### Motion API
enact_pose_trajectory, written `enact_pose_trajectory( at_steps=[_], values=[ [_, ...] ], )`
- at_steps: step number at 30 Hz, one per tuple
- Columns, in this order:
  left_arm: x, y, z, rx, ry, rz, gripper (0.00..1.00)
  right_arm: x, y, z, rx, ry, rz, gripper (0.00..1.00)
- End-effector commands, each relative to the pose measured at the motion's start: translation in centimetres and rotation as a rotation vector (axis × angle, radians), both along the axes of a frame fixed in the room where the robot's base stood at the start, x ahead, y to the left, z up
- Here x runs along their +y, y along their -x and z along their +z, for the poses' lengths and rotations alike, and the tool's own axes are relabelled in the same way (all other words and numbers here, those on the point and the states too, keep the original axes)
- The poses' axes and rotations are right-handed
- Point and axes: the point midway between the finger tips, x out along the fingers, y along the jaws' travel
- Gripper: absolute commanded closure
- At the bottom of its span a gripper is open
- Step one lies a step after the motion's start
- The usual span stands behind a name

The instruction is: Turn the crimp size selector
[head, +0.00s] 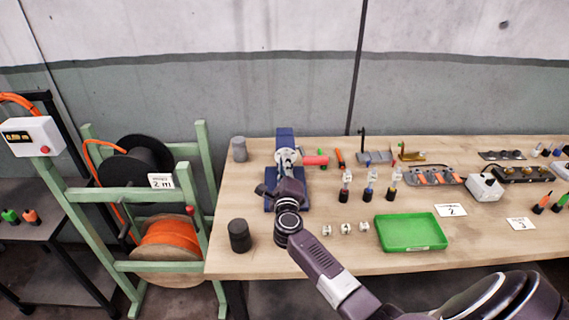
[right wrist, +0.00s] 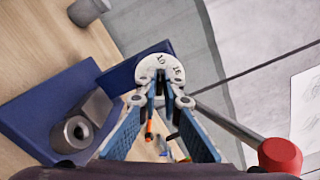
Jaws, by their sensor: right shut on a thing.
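The crimp tool is a blue press (head: 285,139) at the left part of the workbench; its blue base also shows in the right wrist view (right wrist: 40,105). The crimp size selector (right wrist: 160,66) is a pale round disc with numbers, 10 and 16 readable; it also shows in the head view (head: 286,157). My right gripper (right wrist: 160,99) is at the disc, its two blue-padded fingers shut on the selector at its lower part. The exact contact is partly hidden by the fingertips. The press lever has a red grip (head: 316,160), to the right of the gripper. My left gripper is not in view.
A dark cylinder (head: 239,235) and a grey cylinder (head: 239,149) stand left of the press. A green tray (head: 411,232), small white parts and several upright screwdriver-like tools lie to the right. A cable reel rack (head: 200,150) stands left of the bench.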

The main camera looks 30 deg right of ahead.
Motion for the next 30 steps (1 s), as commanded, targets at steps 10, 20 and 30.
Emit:
enact_pose_trajectory(
  at_steps=[10,20,30],
  values=[
    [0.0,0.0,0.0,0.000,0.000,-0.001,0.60,0.1,0.0,-0.1,0.002,0.000,0.001,0.76],
    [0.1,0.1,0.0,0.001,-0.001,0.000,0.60,1.0,1.6,-0.2,0.002,-0.003,0.001,0.76],
    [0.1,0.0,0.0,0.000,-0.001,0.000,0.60,4.7,7.6,-0.3,0.005,-0.003,0.001,0.76]
  ],
)
